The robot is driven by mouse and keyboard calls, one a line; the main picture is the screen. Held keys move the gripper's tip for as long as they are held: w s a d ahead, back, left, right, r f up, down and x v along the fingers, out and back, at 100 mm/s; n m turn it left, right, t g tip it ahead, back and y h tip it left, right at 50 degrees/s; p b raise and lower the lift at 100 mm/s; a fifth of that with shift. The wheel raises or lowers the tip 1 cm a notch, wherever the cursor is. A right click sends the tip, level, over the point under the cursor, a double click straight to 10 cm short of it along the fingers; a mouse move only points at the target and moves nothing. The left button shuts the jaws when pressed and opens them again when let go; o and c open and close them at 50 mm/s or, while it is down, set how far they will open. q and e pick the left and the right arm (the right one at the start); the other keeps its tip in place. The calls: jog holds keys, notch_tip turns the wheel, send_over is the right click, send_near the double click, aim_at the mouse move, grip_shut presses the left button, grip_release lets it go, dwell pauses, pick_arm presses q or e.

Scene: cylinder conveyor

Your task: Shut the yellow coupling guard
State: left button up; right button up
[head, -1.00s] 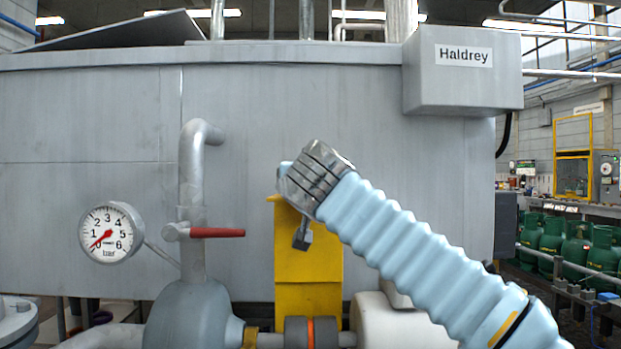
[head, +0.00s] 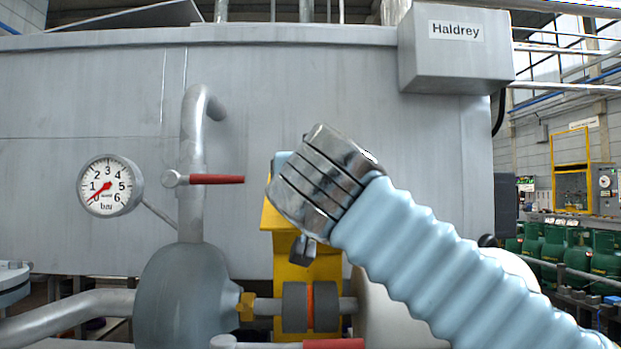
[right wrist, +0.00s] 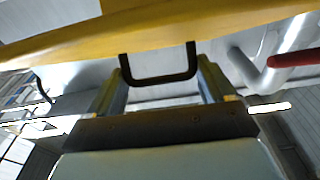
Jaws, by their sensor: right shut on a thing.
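The yellow coupling guard (head: 290,262) stands raised behind the shaft coupling (head: 312,306), its upper part leaning toward me. The grey coupling with its orange ring is uncovered. My right gripper (head: 283,198) is at the guard's upper end and hides much of it. In the right wrist view the guard (right wrist: 130,38) crosses the top, and its black U-shaped handle (right wrist: 160,78) lies between the fingers of my right gripper (right wrist: 160,68), which is shut on it. My left gripper is not in view.
A pressure gauge (head: 109,186) and a red valve lever (head: 217,179) are on the pipework left of the guard. The grey pump body (head: 185,295) is left of the coupling. Another red lever (head: 334,344) shows at the bottom edge. A grey tank fills the background.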

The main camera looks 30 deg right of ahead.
jog(key=shift+s+a+f+b, duration=0.1)
jog(key=shift+s+f+b, duration=0.25)
jog(key=shift+f, duration=0.3)
jog(key=o, duration=1.2)
jog(key=shift+s, duration=0.1)
jog(key=shift+s+a, duration=0.15)
jog(key=shift+s, duration=0.1)
jog(key=v, duration=1.3)
